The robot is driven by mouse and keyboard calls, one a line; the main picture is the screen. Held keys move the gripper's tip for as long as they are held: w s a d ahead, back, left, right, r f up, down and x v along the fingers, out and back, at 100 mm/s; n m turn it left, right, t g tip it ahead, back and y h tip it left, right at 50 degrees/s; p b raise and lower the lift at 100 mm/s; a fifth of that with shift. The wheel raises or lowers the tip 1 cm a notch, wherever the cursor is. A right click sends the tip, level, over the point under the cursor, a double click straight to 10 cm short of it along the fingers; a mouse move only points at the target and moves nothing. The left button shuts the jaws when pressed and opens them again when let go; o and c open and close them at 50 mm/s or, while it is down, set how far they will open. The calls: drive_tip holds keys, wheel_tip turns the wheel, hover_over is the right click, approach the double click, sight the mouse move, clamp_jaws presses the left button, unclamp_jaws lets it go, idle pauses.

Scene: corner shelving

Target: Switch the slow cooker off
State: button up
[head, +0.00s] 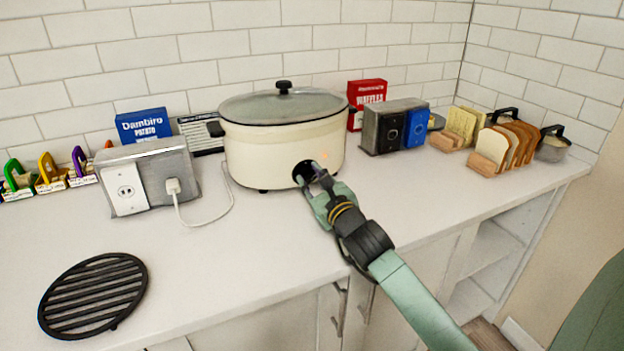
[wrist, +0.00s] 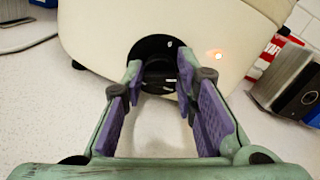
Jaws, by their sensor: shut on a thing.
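The cream slow cooker (head: 265,160) stands on the white counter near the back wall, with a glass lid (head: 284,106) on top. Its black dial (wrist: 159,82) is on the front, and a small orange light (wrist: 219,56) glows to the right of the dial in the wrist view. My gripper (head: 309,174) reaches the dial from the front right. In the wrist view its purple-padded fingers (wrist: 158,75) lie on both sides of the dial's knob and are shut on it. The fingers partly hide the dial's markings, and I cannot read its setting.
A grey outlet box (head: 148,178) with the plugged white cord stands left of the cooker. A black round trivet (head: 93,296) lies at the front left. A grey box (head: 393,126) and bread slices in wooden holders (head: 489,151) stand right. The counter's front middle is clear.

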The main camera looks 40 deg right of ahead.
clamp_jaws()
drive_tip(key=shift+f+b, duration=0.25)
drive_tip(key=shift+b, duration=0.75)
drive_tip(key=n+b, duration=0.1)
drive_tip(key=b, duration=0.4)
drive_tip(key=shift+f, duration=0.3)
drive_tip(key=n+b, duration=0.2)
drive_tip(key=b, duration=0.5)
drive_tip(key=shift+a, duration=0.1)
drive_tip(key=n+b, duration=0.2)
drive_tip(key=b, duration=0.3)
drive_tip(key=shift+n+b, duration=0.3)
drive_tip(key=shift+n, duration=0.1)
drive_tip(key=n+b, duration=0.3)
drive_tip(key=b, duration=0.2)
drive_tip(key=shift+r+n, duration=0.1)
drive_tip(key=shift+n, duration=0.2)
drive_tip(key=n+b, duration=0.4)
drive_tip(key=shift+r+n, duration=0.2)
drive_tip(key=shift+n, duration=0.1)
drive_tip(key=shift+r, duration=0.1)
